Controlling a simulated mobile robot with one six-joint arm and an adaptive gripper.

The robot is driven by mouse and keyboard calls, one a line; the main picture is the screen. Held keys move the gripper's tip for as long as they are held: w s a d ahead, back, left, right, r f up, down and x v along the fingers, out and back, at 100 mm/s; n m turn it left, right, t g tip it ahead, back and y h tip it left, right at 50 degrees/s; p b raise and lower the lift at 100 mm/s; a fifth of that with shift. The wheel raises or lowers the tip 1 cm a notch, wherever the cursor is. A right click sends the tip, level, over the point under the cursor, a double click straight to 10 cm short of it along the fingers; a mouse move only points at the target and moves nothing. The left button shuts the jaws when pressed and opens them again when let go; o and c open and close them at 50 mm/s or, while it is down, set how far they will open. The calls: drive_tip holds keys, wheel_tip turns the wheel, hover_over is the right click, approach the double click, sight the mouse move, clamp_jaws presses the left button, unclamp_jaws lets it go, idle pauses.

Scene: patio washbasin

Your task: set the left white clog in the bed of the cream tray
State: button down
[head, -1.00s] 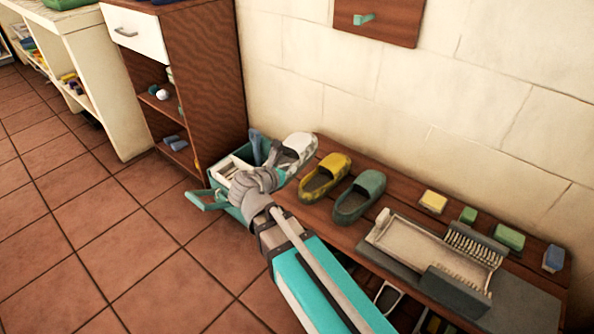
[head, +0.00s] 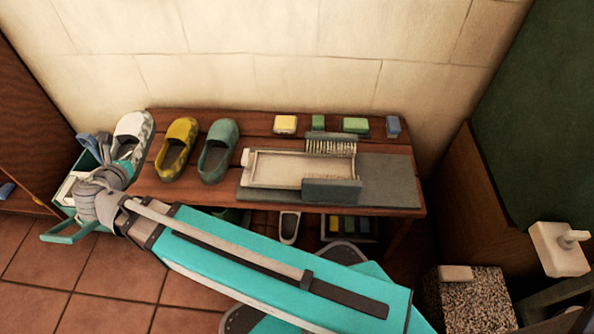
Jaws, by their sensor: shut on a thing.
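The white clog (head: 134,128), with grey-green patches, is at the left end of the wooden bench, toe toward the wall. My gripper (head: 122,168) is at its near, heel end and is shut on it; the fingers and wrist partly hide the contact. I cannot tell whether the clog touches the bench. The cream tray (head: 252,168) lies on a grey mat to the right, and its shallow bed looks empty. A bristle strip (head: 330,146) stands at its back right and a dark grey block (head: 332,190) at its front right.
A yellow clog (head: 176,150) and a green clog (head: 218,152) stand between the white clog and the tray. Several small blocks and sponges (head: 285,124) line the back of the bench. A teal crate (head: 68,230) is below my gripper at left.

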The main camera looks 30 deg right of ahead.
wheel_tip(320, 180, up, 5)
drive_tip(key=p, duration=0.5)
idle(0.7)
